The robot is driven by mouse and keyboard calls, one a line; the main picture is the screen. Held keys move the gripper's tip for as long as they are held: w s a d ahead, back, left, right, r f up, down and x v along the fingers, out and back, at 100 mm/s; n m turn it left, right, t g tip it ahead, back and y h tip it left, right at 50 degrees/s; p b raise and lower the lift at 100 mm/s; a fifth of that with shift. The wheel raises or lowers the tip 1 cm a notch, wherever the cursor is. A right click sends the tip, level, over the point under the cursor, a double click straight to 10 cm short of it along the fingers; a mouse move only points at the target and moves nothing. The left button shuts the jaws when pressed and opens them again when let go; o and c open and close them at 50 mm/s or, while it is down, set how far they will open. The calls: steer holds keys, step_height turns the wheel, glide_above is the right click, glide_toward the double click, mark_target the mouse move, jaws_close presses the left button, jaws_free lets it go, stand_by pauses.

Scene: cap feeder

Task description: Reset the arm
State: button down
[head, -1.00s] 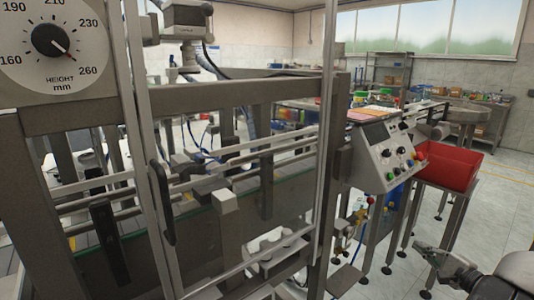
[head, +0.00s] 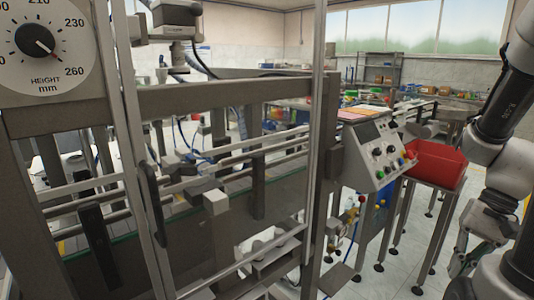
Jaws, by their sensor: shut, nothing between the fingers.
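My arm (head: 508,120) is at the right edge, folded with a dark upper link, a pale joint and a pale wrist below it. My gripper (head: 460,268) hangs at the lower right, pointing down. It is shut and empty, and its fingers are small and partly hard to make out. It is in front of and to the right of the red bin's stand, apart from the machine.
A red bin (head: 436,164) stands on a metal stand beside the arm. A control panel (head: 376,150) with knobs and buttons is left of it. The capping machine's steel frame (head: 215,98), with a height dial (head: 42,40), fills the left. Tiled floor (head: 400,285) is open at lower right.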

steer(key=a+r+n+t+h, duration=0.2)
steer(key=r+n+t, duration=0.1)
steer(key=r, duration=0.4)
steer(key=w+a+r+n+t+h, duration=0.1)
steer(key=a+r+n+t+h, duration=0.1)
steer(key=r, duration=0.6)
steer(key=n+t, duration=0.1)
steer(key=n, duration=0.1)
steer(key=shift+w+a+n, duration=0.15)
steer(key=shift+w+n, duration=0.05)
steer(key=shift+n, duration=0.2)
